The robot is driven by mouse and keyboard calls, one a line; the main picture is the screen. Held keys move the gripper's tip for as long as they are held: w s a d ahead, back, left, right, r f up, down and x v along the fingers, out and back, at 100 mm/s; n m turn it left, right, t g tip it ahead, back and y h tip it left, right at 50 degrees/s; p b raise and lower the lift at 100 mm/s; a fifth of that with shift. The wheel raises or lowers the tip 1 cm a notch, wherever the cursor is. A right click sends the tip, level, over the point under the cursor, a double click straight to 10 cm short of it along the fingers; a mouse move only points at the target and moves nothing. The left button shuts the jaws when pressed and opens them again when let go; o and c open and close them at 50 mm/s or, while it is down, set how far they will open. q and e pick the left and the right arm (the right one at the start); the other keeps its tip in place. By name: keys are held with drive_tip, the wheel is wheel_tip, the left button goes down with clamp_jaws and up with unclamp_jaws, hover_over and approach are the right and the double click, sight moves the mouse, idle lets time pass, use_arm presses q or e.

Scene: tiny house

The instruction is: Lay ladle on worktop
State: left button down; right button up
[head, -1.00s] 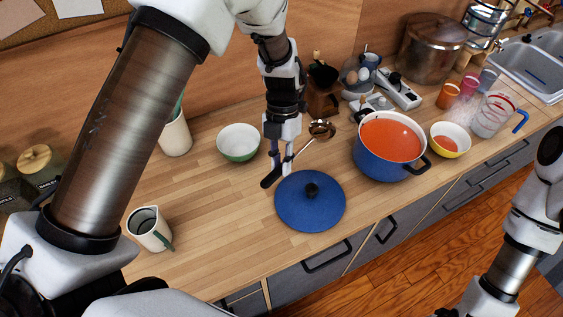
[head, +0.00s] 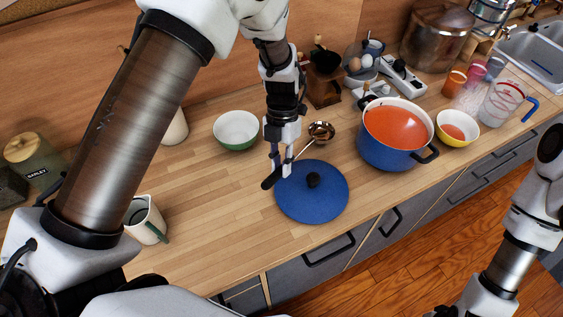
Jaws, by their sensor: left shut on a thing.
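The ladle (head: 319,133) has a copper-coloured bowl, a thin shaft and a dark handle end. My left gripper (head: 280,171) is shut on its handle, beside the upper left edge of the blue lid. The bowl points up and right in the picture, towards the blue pot, and the dark end sticks out at lower left. The ladle is low over the wooden worktop (head: 210,215); I cannot tell whether it touches. My right arm shows at the lower right, but its gripper is out of view.
The blue lid (head: 330,199) lies near the front edge. Right of it stand the blue pot (head: 372,150) of orange soup and a yellow bowl (head: 466,120). A green-white bowl (head: 236,130) and a jug (head: 148,222) stand left. Worktop between these two is clear.

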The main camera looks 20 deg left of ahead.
use_arm(q)
drive_tip(key=shift+s+f, duration=0.1)
drive_tip(key=shift+f, duration=0.1)
drive_tip(key=shift+f+b, duration=0.25)
drive_tip(key=shift+b, duration=0.05)
drive_tip(key=c, duration=1)
unclamp_jaws()
wheel_tip(320, 180, up, 10)
drive_tip(key=shift+r, duration=0.1)
